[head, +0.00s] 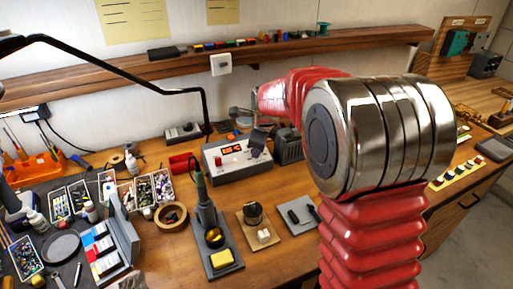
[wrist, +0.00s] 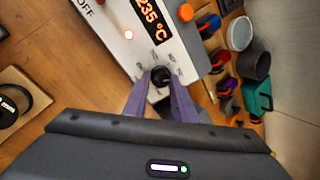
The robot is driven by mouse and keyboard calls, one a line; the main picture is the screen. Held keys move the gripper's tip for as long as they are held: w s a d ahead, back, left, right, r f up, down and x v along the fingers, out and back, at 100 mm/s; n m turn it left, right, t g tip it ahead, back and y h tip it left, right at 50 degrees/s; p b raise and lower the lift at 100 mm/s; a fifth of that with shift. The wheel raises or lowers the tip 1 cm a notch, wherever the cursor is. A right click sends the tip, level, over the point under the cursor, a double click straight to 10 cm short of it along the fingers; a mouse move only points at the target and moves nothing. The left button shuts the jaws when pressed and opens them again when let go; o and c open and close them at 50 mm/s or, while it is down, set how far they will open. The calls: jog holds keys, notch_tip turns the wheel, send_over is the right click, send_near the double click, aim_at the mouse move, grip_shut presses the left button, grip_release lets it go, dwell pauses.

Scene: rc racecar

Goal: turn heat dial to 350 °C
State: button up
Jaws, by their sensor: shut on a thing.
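The heat station is a pale box (head: 228,172) on the bench. Its orange display (wrist: 152,20) reads 235 °C in the wrist view. The black heat dial (wrist: 160,75) stands on the pale panel below the display. My gripper (wrist: 161,82) is shut on the dial, with one purple finger on each side. In the head view my arm reaches over to the station and my gripper covers the dial.
A soldering iron in its stand (head: 211,235) is in front of the station. A tape roll (head: 171,216) and parts bins (head: 140,192) lie to the left. A lamp arm (head: 205,105) rises behind. A wooden shelf (head: 150,73) runs along the wall.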

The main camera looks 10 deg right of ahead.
jog(key=shift+s+f, duration=0.25)
jog(key=shift+f, duration=0.1)
jog(key=o, duration=1)
jog(key=shift+w+r, duration=0.1)
jog(key=shift+r, duration=0.05)
jog(key=shift+o, duration=0.2)
jog(key=shift+r, duration=0.1)
jog(key=shift+r, duration=0.1)
jog(key=v, duration=1.3)
jog(key=shift+r, duration=0.2)
